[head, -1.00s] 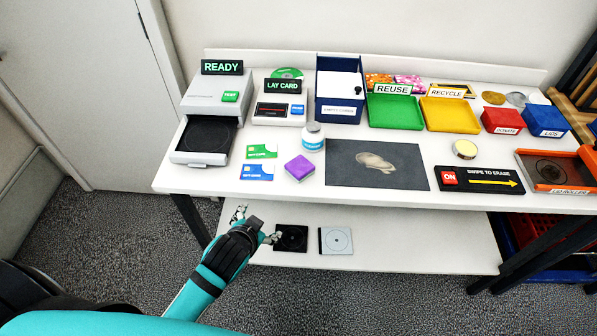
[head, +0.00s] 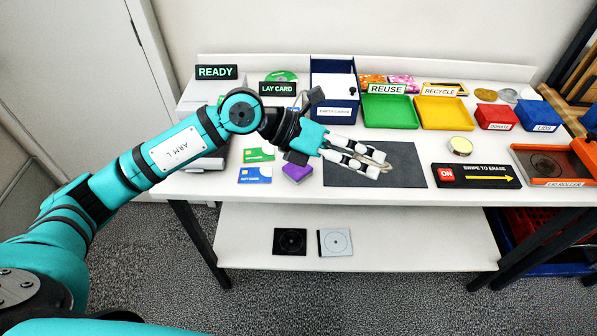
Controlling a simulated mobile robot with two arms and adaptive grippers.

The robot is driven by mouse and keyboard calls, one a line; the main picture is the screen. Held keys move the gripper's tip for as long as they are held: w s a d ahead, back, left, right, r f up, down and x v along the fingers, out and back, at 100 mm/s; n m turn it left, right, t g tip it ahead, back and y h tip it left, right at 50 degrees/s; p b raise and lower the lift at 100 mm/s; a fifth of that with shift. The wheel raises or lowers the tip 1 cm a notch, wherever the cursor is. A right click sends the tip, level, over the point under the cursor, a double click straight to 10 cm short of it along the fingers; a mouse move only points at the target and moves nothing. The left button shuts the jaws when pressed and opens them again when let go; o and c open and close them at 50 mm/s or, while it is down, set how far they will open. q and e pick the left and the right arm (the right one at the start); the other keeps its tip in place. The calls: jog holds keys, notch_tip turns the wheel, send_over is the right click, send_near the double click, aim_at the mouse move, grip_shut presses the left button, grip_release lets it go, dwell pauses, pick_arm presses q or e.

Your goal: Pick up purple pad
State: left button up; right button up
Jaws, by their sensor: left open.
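The purple pad (head: 298,173) lies on the white table, left of the dark mat (head: 405,168). Part of its upper edge is hidden behind my left wrist. My left gripper (head: 385,164) is open and reaches over the dark mat, to the right of the pad, with its fingers pointing right. Nothing shows between its fingers. My right gripper is not in view.
Green (head: 388,112) and yellow (head: 445,113) trays stand at the back. Green (head: 259,155) and blue (head: 254,175) cards lie left of the pad. A swipe panel (head: 475,176) and a round tin (head: 460,146) are on the right. Two square cases (head: 290,242) sit on the lower shelf.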

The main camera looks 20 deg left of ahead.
pick_arm(q)
jog(key=w+a+f+y, duration=0.2)
jog(key=a+y, duration=0.2)
jog(key=a, duration=0.2)
jog(key=t+y, duration=0.1)
jog(key=y, duration=0.5)
send_near(297, 167)
jog(key=f+p, duration=0.2)
jog(key=w+f+p, duration=0.1)
jog(key=shift+d+f+t, duration=0.25)
jog(key=shift+f+t, duration=0.05)
jog(key=shift+w+d+f+p, duration=0.15)
jog(key=shift+d+f+p, duration=0.05)
jog(key=shift+f+p, duration=0.4)
jog(key=p+x, duration=0.1)
jog(key=x, duration=0.2)
jog(key=shift+d+f, duration=0.15)
jog(key=shift+f, duration=0.15)
jog(key=shift+w+f, duration=0.2)
jog(key=shift+f, duration=0.1)
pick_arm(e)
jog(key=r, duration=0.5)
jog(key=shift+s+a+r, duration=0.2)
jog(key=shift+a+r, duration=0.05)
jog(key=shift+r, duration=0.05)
pick_arm(q)
jog(key=shift+c, duration=0.3)
